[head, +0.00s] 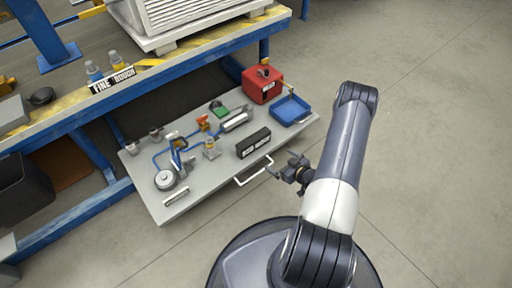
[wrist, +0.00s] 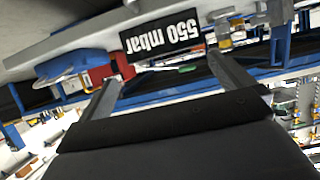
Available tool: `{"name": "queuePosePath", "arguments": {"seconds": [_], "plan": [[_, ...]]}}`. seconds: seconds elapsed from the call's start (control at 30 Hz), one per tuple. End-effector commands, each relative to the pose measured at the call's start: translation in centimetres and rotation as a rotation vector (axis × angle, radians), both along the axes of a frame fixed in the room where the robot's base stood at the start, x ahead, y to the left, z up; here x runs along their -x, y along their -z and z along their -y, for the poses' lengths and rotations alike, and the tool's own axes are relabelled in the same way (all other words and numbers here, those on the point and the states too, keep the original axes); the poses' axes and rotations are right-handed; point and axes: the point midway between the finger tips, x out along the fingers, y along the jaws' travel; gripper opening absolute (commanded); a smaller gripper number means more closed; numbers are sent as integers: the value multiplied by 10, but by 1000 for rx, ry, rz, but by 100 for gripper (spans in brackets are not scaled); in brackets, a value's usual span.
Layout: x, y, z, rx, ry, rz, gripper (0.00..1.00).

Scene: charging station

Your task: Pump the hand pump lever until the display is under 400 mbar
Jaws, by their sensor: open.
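The black display (head: 254,143) stands near the front edge of a pulled-out grey drawer (head: 215,177). In the wrist view the display (wrist: 160,38) appears upside down and reads 550 mbar. The hand pump and its lever cannot be told for sure; a blue and dark upright fitting (head: 178,150) with tubing and a silver cylinder (head: 236,121) lie on the drawer. My gripper (head: 283,171) is just off the drawer's front edge, right of the white handle (head: 254,173). Its two fingers (wrist: 164,72) are apart with nothing between them.
A red box (head: 262,85) and a blue tray (head: 290,110) sit at the drawer's right end. A round gauge (head: 165,180) is at its left. The blue-framed workbench (head: 150,75) overhangs behind. The floor (head: 430,150) to the right is clear.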

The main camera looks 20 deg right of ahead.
Motion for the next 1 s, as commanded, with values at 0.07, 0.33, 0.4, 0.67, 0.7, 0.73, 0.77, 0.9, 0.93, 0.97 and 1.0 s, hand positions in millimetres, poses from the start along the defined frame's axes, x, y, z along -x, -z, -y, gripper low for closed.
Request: {"name": "queuePosePath", "arguments": {"seconds": [0.07,0.33,0.4,0.67,0.7,0.73,0.77,0.9,0.93,0.97,1.0], "plan": [[-14,9,-7,0,-6,1,100],[-49,24,-19,0,-1,0,100],[-54,26,-20,0,-1,-1,100],[-58,26,-21,-1,2,-1,100],[-58,26,-21,-1,2,-1,100],[-58,26,-21,-1,2,-1,100],[-58,26,-21,-1,2,-1,100],[-57,26,-21,-1,2,-1,100],[-57,26,-21,-1,2,-1,100],[-57,26,-21,0,1,-1,100],[-57,26,-21,0,1,-1,100]]}}
